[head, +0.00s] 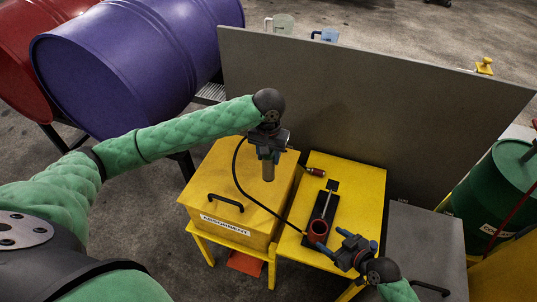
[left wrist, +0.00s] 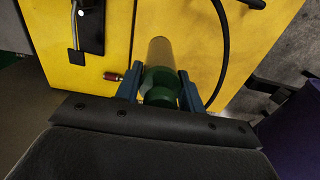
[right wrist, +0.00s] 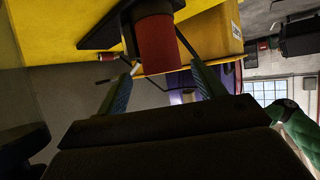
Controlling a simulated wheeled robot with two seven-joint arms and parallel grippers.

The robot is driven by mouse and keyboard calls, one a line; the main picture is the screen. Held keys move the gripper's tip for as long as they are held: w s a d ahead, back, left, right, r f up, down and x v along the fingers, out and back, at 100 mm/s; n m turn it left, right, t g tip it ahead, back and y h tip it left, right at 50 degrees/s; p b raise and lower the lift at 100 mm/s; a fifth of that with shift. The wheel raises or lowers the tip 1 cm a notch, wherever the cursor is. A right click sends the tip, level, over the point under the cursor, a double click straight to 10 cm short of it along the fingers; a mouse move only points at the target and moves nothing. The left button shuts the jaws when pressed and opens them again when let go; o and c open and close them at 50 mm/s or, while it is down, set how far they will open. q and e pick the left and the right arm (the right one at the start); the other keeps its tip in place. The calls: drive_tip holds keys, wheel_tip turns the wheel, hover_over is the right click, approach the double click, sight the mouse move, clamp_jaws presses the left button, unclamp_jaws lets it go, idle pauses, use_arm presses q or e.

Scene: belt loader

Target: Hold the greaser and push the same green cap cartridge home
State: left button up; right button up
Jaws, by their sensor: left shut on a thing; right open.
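The green cap cartridge shows its green cap (left wrist: 160,84) between the fingers of my left gripper (left wrist: 159,92). Its grey-brown body (head: 268,168) hangs below my left gripper (head: 268,150), above the yellow cabinet. The greaser's red barrel (head: 318,230) stands on a black base on the yellow table, with its open end facing up. In the right wrist view the red barrel (right wrist: 157,42) is ahead of and between the spread fingers of my right gripper (right wrist: 165,70). My right gripper (head: 352,248) is open beside the barrel; I cannot tell whether it touches.
The yellow cabinet (head: 222,180) stands left of the yellow table (head: 360,185). A black hose (head: 240,185) arcs over the cabinet towards the greaser. A red-handled tool (head: 315,171) lies at the table's back. A grey panel (head: 350,105) stands behind; purple (head: 130,60) and green drums (head: 495,185) flank.

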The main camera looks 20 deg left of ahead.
drive_tip(key=shift+b+x, duration=0.55)
drive_tip(key=shift+x, duration=2.4)
